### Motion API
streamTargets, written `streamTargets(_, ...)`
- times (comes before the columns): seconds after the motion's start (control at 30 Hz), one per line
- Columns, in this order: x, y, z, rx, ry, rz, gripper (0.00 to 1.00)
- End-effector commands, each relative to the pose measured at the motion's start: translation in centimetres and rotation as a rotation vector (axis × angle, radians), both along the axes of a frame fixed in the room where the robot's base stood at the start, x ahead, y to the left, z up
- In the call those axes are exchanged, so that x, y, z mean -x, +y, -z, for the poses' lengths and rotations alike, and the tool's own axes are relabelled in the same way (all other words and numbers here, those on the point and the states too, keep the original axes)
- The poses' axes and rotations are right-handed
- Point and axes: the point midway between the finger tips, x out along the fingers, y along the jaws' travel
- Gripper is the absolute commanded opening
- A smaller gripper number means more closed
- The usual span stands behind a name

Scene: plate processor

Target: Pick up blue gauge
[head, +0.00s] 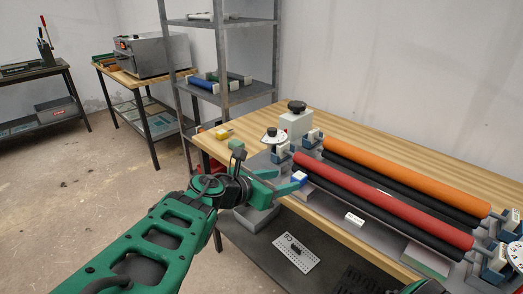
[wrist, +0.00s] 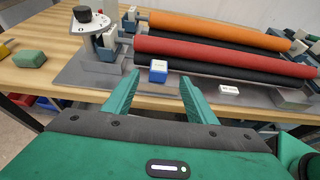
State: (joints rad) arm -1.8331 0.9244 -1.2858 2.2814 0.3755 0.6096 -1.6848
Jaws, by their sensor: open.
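The blue gauge (wrist: 158,76) is a small blue block with a white marked face. It lies on the grey metal plate of the roller machine, in front of the red roller's left end. It also shows in the head view (head: 299,178), right by my fingertips. My gripper (wrist: 158,84) is open and empty, its two green fingers spread toward the machine. In the wrist view the gauge appears between the fingertips, just beyond them. I cannot tell whether a finger touches it. In the head view my gripper (head: 291,181) reaches in from the left over the table's front edge.
A red roller (head: 385,197) and an orange roller (head: 405,177) stand behind the gauge, with black rollers beside them. A dial post (head: 272,140) rises at the left. A white labelled block (head: 355,219) lies to the right on the plate. A green-yellow block (head: 224,133) sits at the table's left.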

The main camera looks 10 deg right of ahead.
Motion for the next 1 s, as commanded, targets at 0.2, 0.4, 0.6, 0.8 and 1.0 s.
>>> streamTargets(0.2,-1.5,-1.5,1.2,0.002,-0.001,-0.014,0.52)
streamTargets(0.4,-2.4,-2.2,1.9,0.001,0.000,-0.023,0.52)
streamTargets(0.6,-3.1,-3.8,2.5,0.002,-0.001,-0.021,0.52)
streamTargets(0.8,-4.5,-5.8,3.5,0.002,-0.001,-0.023,0.52)
streamTargets(1.0,-4.9,-6.3,3.9,-0.001,-0.001,-0.026,0.52)
